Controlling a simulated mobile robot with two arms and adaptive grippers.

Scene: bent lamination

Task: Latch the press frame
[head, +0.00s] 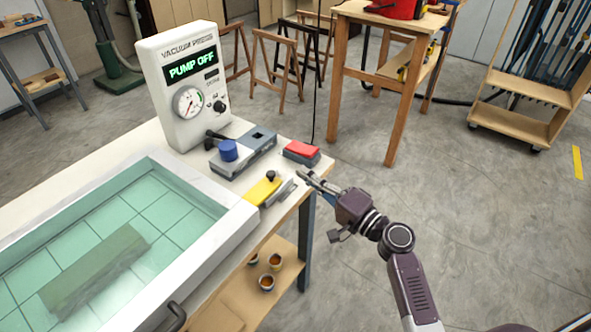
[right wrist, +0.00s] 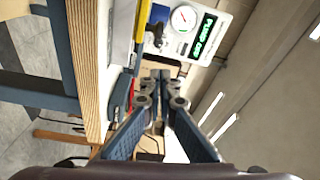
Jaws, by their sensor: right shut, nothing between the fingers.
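The press frame (head: 215,237) is a white rim around a clear teal sheet with a grid, on the left of the bench in the head view. It appears lowered flat. A brown-grey slab (head: 95,270) shows through the sheet. A dark handle (head: 176,316) is on the frame's near side; no latch can be told for certain. My right gripper (head: 306,177) is shut and empty, just off the bench's right edge, near the red-topped block. Its closed fingers also show in the right wrist view (right wrist: 160,76). My left gripper is not in view.
The vacuum press unit (head: 183,85) reads "PUMP OFF". In front of it are a grey block with a blue knob (head: 228,151), a red-topped block (head: 302,151) and a yellow item (head: 262,190). Small cups (head: 267,282) stand on the lower shelf.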

